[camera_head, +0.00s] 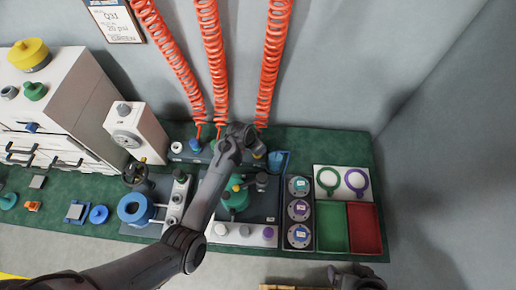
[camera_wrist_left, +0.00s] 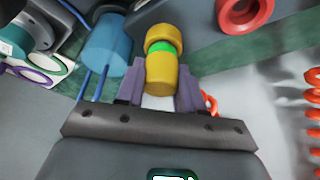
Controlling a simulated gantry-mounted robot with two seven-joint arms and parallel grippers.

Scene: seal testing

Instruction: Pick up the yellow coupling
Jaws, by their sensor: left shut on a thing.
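The yellow coupling (camera_wrist_left: 160,72), a stubby cylinder with a green band, sits between the purple-grey fingers of my left gripper (camera_wrist_left: 159,92) in the left wrist view. The gripper is shut on it. In the head view my left gripper (camera_head: 250,143) is over the back of the green bench, near the lower ends of the red coiled hoses; its fingers and the coupling are mostly hidden there. Part of my right gripper (camera_head: 358,278) shows at the bottom edge of the head view; its fingers cannot be made out.
A blue container (camera_head: 278,161) stands close beside my left gripper. Red coiled hoses (camera_head: 270,60) hang behind it. A grey test plate with a green part (camera_head: 236,198) lies in front. Green (camera_head: 331,228) and red (camera_head: 364,228) trays are at the right, and a white cabinet (camera_head: 75,85) is at the left.

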